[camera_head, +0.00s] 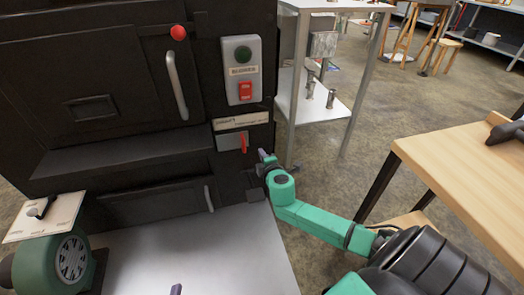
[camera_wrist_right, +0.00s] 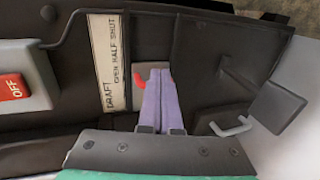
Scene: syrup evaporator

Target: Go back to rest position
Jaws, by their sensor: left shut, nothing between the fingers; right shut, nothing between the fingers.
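My right gripper (camera_head: 265,156) reaches in from the right, close to the black evaporator's front. In the right wrist view its purple fingers (camera_wrist_right: 158,72) are together with nothing between them. The red draft lever (camera_head: 244,143) is just left of and above the fingertips in the head view. In the right wrist view the lever (camera_wrist_right: 168,79) is partly hidden behind the fingers; I cannot tell whether they touch. Only the purple tip of my left gripper (camera_head: 176,290) shows, at the bottom edge over the grey surface; it is shut and empty.
The black evaporator front (camera_head: 90,90) has a blower switch box (camera_head: 242,70), a door handle (camera_head: 177,85) and a red knob (camera_head: 178,33). A green blower (camera_head: 66,260) stands at lower left. A metal stand (camera_head: 298,80) and wooden table (camera_head: 470,170) stand at right, with floor between.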

